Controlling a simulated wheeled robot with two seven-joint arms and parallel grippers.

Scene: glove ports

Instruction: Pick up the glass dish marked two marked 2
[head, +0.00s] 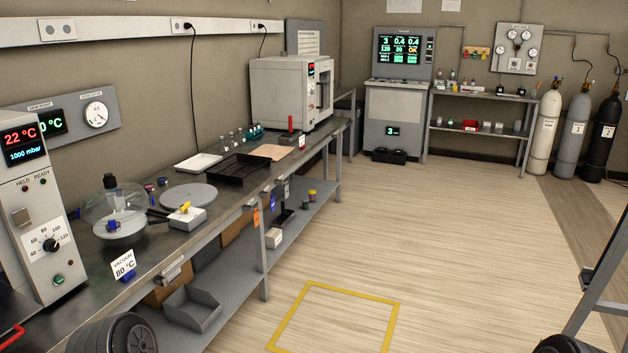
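I cannot make out a glass dish marked 2 anywhere in the head view. The clearest glass item is a clear dome (113,203) with a dark knob, standing on the left bench. Several small glass vessels (237,137) stand farther back on the bench, too small to read any marks. Neither of my grippers shows. Only dark, ribbed round parts, which look like mine, show at the bottom left and bottom right edges.
The long bench (150,251) runs along the left wall with a lower shelf. A back-right shelf (482,94) holds small items. The floor inside the yellow outline (335,318) is clear.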

